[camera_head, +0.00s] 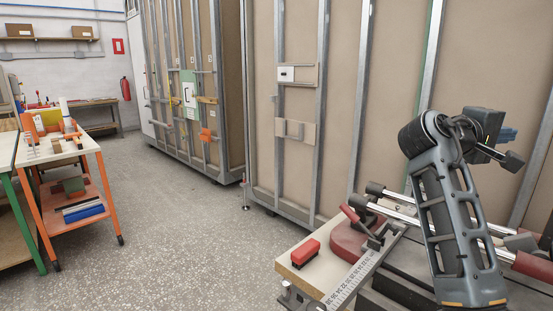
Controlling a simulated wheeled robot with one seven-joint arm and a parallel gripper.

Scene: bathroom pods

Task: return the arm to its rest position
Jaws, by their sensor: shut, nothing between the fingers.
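My dark grey arm rises at the right side of the head view, folded at the elbow, with its upper part standing over the bench. My gripper (511,155) is at the upper right, held in the air in front of the beige wall panel. It is small and partly turned away here. It is shut, and I see nothing held in it.
Below the arm is a bench machine (355,238) with metal rails, a ruler strip (362,274) and a red block (305,253). Framed wall panels (340,110) stand close behind. An orange cart (75,180) stands left. The grey floor between is clear.

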